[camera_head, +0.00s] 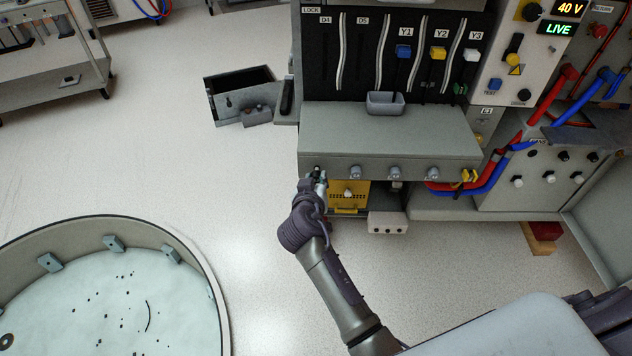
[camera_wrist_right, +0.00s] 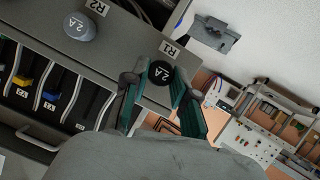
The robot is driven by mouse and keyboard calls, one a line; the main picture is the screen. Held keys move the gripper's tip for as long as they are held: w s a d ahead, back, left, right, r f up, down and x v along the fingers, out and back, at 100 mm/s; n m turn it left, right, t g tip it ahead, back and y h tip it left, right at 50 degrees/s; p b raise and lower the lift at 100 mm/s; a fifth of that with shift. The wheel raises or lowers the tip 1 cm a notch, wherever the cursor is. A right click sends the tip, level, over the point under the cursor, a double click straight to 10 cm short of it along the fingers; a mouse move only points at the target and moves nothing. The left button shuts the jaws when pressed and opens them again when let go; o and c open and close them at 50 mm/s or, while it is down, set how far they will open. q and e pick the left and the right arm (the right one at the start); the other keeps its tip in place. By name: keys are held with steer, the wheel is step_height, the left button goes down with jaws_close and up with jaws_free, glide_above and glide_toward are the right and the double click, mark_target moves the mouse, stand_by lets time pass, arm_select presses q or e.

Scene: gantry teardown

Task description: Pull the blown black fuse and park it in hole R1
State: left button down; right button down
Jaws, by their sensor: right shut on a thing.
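The black fuse (camera_wrist_right: 161,72), marked 2 A on its cap, is between the fingers of my right gripper (camera_wrist_right: 160,88) in the wrist view. It stands at the R1 label (camera_wrist_right: 169,48), at the end of the grey ledge. My right gripper is shut on it. In the head view my right gripper (camera_head: 318,178) is at the left end of the ledge front (camera_head: 385,171), and the fuse's dark cap shows small there. Hole R1 is hidden, so I cannot tell how deep the fuse sits. My left gripper is not in view.
Grey fuses stand along the ledge; the nearest (camera_head: 355,172) is beside R2 (camera_wrist_right: 97,8). A yellow unit (camera_head: 349,196) sits below the ledge. The display (camera_head: 558,29) reads LIVE.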

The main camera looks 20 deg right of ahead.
steer(key=shift+d, duration=0.1)
steer(key=shift+b+x, duration=0.45)
steer(key=shift+x, duration=0.55)
steer(key=c, duration=0.9)
jaws_free()
steer(key=shift+s+d+r, duration=0.1)
steer(key=shift+d+r, duration=0.1)
steer(key=shift+o, duration=0.3)
steer(key=shift+f, duration=0.1)
